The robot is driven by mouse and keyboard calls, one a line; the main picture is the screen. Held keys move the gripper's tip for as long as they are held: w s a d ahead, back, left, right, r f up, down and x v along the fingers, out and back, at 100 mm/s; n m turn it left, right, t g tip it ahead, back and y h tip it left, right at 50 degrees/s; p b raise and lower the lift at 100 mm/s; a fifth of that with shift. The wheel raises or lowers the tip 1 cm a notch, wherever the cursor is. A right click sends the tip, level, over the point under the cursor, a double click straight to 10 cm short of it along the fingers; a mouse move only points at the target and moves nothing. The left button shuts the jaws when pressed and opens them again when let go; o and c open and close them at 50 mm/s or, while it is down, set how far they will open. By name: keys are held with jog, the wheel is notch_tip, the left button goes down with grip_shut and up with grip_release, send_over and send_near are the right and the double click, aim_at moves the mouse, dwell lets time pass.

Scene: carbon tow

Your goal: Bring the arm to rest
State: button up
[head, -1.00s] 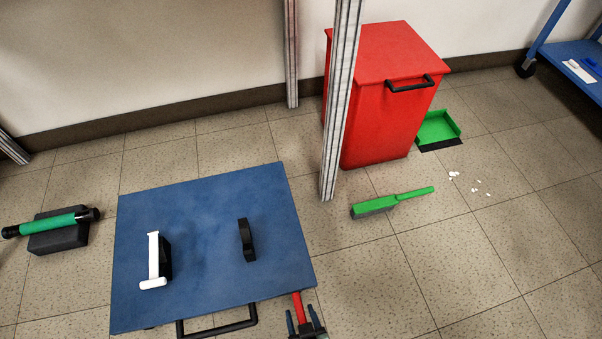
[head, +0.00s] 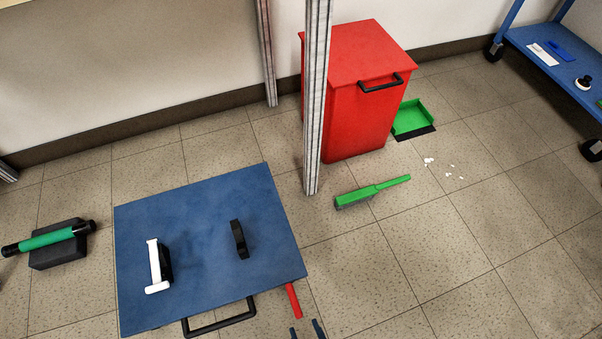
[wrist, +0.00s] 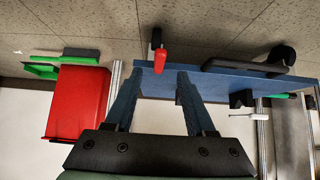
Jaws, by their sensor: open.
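My gripper (head: 307,330) shows only as two dark blue fingertips at the bottom edge of the head view. In the wrist view my gripper (wrist: 158,78) has its two fingers spread wide apart, with nothing held between them. A red handle (head: 293,300) sticks out by the near right edge of the blue top (head: 205,205), just beyond the fingertips. The red handle (wrist: 160,58) also shows in the wrist view, past the fingers and apart from them. The rest of my arm is out of the head view.
A black bar handle (head: 220,320) juts from the blue top's near edge. A metal post (head: 317,100) stands before a red bin (head: 360,110). A green brush (head: 372,191), a green dustpan (head: 415,117) and white bits (head: 430,162) lie on the floor. The right floor is mostly clear.

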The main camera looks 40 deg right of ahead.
jog(key=shift+v, duration=0.85)
